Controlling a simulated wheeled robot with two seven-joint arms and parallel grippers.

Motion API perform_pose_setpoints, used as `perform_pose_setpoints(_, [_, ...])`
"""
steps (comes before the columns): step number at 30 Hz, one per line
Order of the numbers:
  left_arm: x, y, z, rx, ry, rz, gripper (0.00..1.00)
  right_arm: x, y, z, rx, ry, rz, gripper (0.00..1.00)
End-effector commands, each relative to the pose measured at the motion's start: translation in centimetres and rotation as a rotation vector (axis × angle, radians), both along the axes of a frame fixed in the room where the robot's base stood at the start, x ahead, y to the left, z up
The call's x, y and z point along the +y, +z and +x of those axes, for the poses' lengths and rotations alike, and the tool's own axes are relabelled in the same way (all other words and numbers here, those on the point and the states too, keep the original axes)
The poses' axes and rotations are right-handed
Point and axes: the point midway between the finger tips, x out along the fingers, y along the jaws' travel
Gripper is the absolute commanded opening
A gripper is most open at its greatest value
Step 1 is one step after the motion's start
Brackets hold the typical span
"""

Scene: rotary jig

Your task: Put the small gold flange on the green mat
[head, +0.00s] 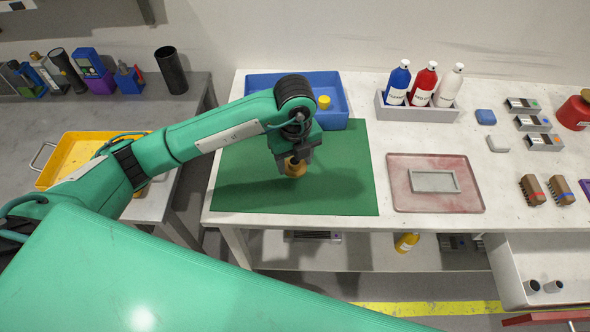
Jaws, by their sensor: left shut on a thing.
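The small gold flange (296,169) is held in my left gripper (292,160), which points down over the green mat (342,172). The gripper is shut on the flange. The flange is at or just above the mat; I cannot tell whether it touches. The gripper's fingers partly hide its top. The green mat lies flat on the white table, with its front part and right part bare. My right gripper is not in view.
A blue tray (341,100) with a yellow piece (324,102) stands behind the mat. A reddish tray (471,196) with a grey frame lies to its right. A bottle rack (420,114) stands at the back. A yellow tray (62,151) is on the left table.

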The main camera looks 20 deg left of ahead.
Motion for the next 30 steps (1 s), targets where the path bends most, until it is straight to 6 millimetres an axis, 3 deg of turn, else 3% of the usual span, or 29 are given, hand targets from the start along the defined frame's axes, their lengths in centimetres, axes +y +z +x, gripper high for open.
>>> perform_pose_setpoints(8, [0.0,-2.2,0.0,0.001,0.001,-0.001,0.24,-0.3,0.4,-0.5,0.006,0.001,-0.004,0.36])
perform_pose_setpoints(15, [0.0,-5.4,0.0,0.001,0.002,-0.001,0.24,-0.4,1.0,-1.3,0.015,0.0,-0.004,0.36])
perform_pose_setpoints(26, [0.0,-6.0,0.0,-0.001,0.0,-0.001,0.24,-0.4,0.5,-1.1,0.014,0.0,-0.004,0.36])
perform_pose_setpoints(27, [0.0,-5.9,0.0,-0.001,0.0,-0.001,0.59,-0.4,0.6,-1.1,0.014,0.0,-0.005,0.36])
perform_pose_setpoints(30, [0.0,-5.9,0.0,-0.001,0.0,-0.001,0.75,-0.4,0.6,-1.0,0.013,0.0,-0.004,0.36])
